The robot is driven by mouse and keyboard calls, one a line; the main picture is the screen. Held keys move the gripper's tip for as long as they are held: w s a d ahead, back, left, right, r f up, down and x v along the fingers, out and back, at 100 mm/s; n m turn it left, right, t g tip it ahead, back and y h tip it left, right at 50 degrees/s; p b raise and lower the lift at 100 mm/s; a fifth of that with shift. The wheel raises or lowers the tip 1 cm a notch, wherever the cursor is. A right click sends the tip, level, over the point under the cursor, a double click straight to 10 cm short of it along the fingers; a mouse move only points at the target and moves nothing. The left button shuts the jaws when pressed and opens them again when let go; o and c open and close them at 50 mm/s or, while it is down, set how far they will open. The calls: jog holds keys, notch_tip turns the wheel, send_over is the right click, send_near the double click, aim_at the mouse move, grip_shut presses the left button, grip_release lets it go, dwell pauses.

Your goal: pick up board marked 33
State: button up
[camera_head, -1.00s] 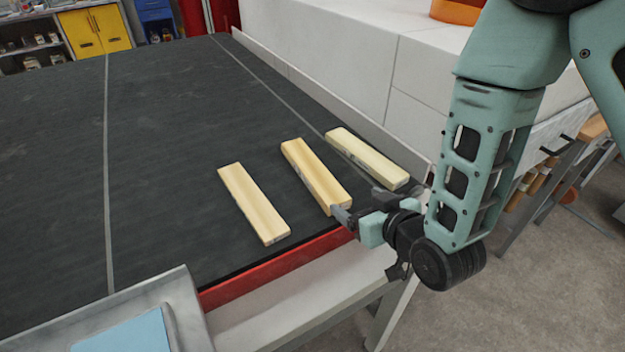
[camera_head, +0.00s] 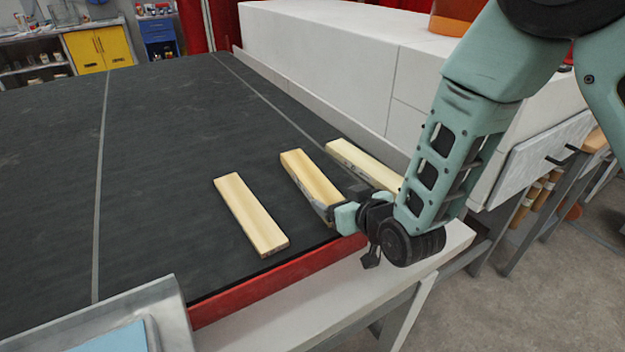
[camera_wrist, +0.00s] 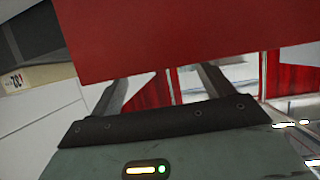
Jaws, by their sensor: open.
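Three pale wooden boards lie side by side on the dark belt: a left board (camera_head: 250,214), a middle board (camera_head: 309,177) and a right board (camera_head: 362,163). No number is readable on them in the head view. My gripper (camera_head: 335,212) is at the near end of the middle board and partly hides that end; contact cannot be told. In the wrist view the open fingers (camera_wrist: 163,78) reach the red belt edge, where their tips are hidden. A board end with a small dark marking (camera_wrist: 14,80) shows at far left there; I cannot read it surely.
The red edge (camera_head: 280,282) borders the belt's near end, with a pale frame ledge below it. A white machine housing (camera_head: 320,65) runs along the right. A metal tray (camera_head: 165,310) stands at the lower left. The belt left of the boards is clear.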

aim_at(320, 186)
jog(key=shift+x, duration=1.25)
jog(key=shift+w+a+r+p, duration=0.1)
jog(key=shift+w+a+p, duration=0.15)
jog(key=shift+p, duration=0.2)
jog(key=w+a+p, duration=0.1)
jog(key=w+a, duration=0.1)
jog(key=shift+w+f+p, duration=0.3)
jog(key=shift+w+p, duration=0.05)
jog(key=shift+w+a+f, duration=0.3)
jog(key=shift+w, duration=0.15)
jog(key=c, duration=1.2)
